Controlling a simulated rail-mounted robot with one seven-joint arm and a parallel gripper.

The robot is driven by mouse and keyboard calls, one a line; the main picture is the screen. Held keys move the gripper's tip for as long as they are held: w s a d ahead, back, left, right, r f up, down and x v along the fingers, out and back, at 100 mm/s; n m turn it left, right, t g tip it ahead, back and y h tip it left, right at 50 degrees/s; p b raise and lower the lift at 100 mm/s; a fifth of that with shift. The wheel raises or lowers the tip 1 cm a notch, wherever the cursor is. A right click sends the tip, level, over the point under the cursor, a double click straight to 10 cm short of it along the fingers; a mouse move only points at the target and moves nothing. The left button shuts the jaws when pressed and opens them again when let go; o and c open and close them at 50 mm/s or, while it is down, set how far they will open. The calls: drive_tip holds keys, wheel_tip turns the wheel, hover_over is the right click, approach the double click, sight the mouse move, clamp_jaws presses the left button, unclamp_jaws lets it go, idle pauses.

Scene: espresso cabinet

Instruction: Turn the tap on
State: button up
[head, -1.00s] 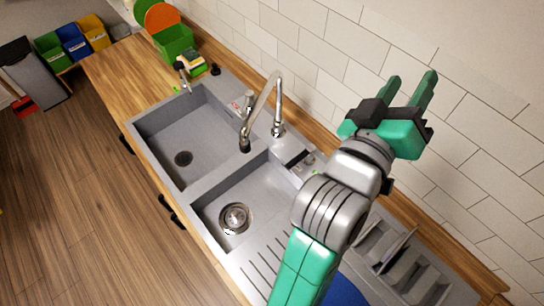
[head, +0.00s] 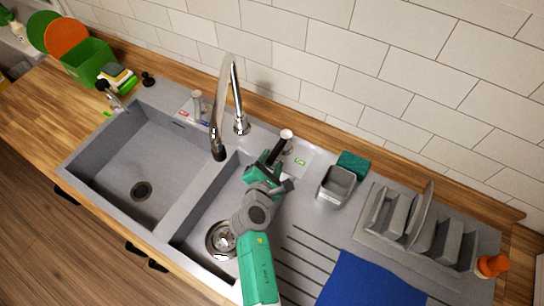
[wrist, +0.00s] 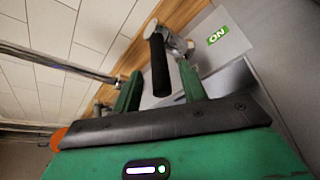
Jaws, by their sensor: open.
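The chrome tap (head: 224,105) with an arched spout stands behind the divider between the two sink basins. Right of its base is a lever with a black grip and pale end (head: 286,135); beside it is a green ON label (head: 300,161), which reads clearly in the wrist view (wrist: 218,35). My gripper (head: 272,162) is over the back right of the right basin, at the lever. In the wrist view, its two green fingers (wrist: 158,82) are open, with the black lever grip (wrist: 158,62) showing between them. I cannot tell whether either finger touches it.
A second metal handle (head: 197,106) with a red label stands left of the spout. A grey holder (head: 337,185), green sponge (head: 353,164), dish rack (head: 405,240) and blue cloth (head: 368,283) lie to the right. The tiled wall (head: 320,75) rises close behind.

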sight(279, 148)
drive_tip(key=shift+b+x, duration=0.35)
drive_tip(key=shift+x, duration=1.2)
